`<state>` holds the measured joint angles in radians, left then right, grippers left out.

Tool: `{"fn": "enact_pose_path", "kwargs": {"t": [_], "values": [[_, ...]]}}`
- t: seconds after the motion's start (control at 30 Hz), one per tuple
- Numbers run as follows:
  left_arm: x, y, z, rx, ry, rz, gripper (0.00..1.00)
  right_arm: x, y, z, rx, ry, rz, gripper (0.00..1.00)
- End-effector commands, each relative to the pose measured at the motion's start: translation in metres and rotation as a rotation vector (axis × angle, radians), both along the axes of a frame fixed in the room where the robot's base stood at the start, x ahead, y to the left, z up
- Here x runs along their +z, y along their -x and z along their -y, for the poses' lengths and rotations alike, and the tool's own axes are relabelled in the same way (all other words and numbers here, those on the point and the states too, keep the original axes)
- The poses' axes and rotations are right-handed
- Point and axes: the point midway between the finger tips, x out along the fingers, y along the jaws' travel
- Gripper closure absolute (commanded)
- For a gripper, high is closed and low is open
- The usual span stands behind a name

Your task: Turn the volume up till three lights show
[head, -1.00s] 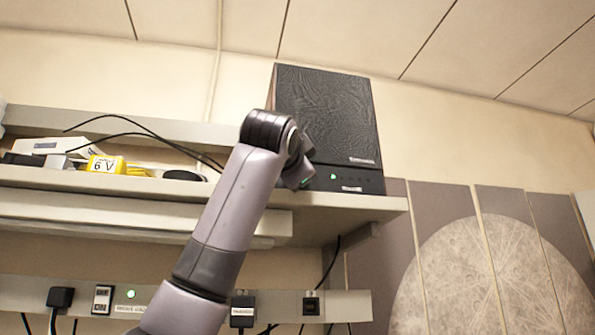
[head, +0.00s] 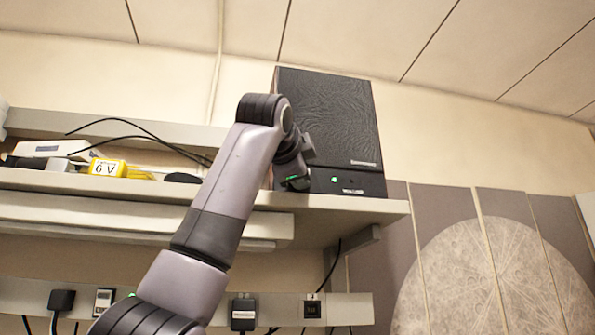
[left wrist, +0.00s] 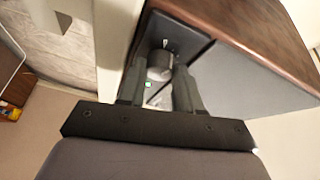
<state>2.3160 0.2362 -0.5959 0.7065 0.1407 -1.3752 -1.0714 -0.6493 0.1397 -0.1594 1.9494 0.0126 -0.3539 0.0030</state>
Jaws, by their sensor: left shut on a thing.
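The black speaker (head: 328,125) stands on the upper shelf, with a control strip (head: 362,184) along its bottom. One green light (head: 334,180) glows on the strip in the head view; the spots to its right look dark. My left gripper (head: 299,184) is at the left end of the strip and hides what is there. In the left wrist view the gripper (left wrist: 160,78) has its fingers on both sides of a round grey knob (left wrist: 160,63), shut on it. A white mark shows just beyond the knob. A small green light (left wrist: 148,86) shows between the fingers. My right gripper is out of view.
The shelf (head: 370,207) ends just right of the speaker. Cables, a yellow 6 V block (head: 107,168) and small items lie on the shelf at left. Sockets and plugs (head: 243,313) line a rail below. Wall panels with a pale disc (head: 500,275) are at right.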

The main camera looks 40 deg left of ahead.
Motion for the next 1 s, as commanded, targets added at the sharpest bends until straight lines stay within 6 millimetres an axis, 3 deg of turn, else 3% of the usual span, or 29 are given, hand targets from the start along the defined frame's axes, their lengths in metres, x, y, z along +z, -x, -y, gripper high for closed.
{"fn": "enact_pose_path", "kwargs": {"t": [0.1,0.13,0.17,0.53,0.8,1.0], "values": [[-0.002,-0.001,0.0,0.0,0.003,-0.004,0.96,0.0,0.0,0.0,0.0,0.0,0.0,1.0],[-0.002,-0.001,0.0,0.0,0.003,-0.004,0.63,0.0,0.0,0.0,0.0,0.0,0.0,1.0],[-0.002,-0.001,0.0,0.0,0.003,-0.004,0.56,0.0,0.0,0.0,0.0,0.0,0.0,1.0],[-0.002,0.006,0.003,-0.001,0.002,0.001,0.56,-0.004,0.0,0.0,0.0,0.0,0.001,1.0],[-0.006,0.045,0.021,-0.001,0.001,0.003,0.56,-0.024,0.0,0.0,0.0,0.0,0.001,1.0],[-0.005,0.063,0.029,-0.002,0.002,-0.001,0.56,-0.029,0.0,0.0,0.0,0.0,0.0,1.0]]}}
